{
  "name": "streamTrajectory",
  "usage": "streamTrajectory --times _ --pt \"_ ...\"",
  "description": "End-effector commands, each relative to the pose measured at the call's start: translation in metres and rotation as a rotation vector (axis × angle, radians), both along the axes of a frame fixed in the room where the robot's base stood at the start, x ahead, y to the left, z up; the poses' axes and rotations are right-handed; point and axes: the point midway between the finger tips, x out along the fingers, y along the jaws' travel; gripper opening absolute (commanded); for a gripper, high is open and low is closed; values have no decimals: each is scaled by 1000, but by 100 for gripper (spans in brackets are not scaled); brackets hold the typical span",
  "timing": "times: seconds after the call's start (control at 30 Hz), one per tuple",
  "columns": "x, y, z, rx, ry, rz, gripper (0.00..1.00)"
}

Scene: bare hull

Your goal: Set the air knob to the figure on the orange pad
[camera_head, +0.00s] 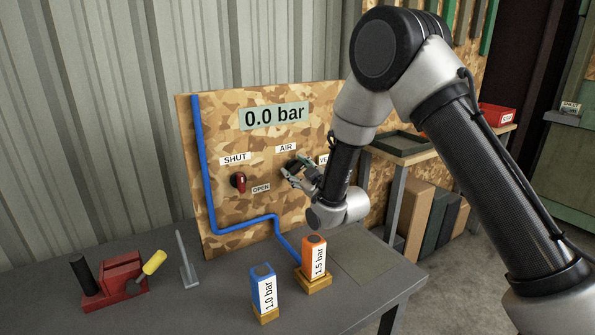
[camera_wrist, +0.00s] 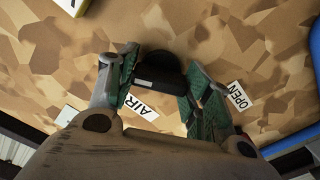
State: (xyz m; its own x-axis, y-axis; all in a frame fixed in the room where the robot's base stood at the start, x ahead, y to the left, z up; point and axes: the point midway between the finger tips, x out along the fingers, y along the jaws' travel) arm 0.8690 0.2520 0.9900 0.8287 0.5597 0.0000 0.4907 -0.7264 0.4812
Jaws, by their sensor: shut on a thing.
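The black air knob (camera_wrist: 160,70) sits on the wooden board under the AIR label (camera_head: 286,148). My gripper (camera_wrist: 158,82) is shut on the knob, with one finger on each side of it in the wrist view. In the head view my gripper (camera_head: 296,172) partly hides the knob. The display (camera_head: 274,115) on the board reads 0.0 bar. An orange block (camera_head: 310,258), labelled 1.5 bar, stands on the bench on a yellowish base. A blue block (camera_head: 260,288), labelled 1.0 bar, stands to its left.
A red knob (camera_head: 238,182) sits between the SHUT and OPEN labels. A blue pipe (camera_head: 206,170) runs down the board to the bench. A red holder (camera_head: 122,274) with a yellow-handled tool and an upright grey piece (camera_head: 186,262) stand at left.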

Motion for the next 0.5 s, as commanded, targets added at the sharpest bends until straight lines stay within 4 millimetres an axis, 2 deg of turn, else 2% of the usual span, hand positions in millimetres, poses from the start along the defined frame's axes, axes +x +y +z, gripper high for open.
streamTrajectory --times 0.27,0.5 --pt "0 0 0 114 78 1 26" --pt "0 0 0 291 197 1 26"
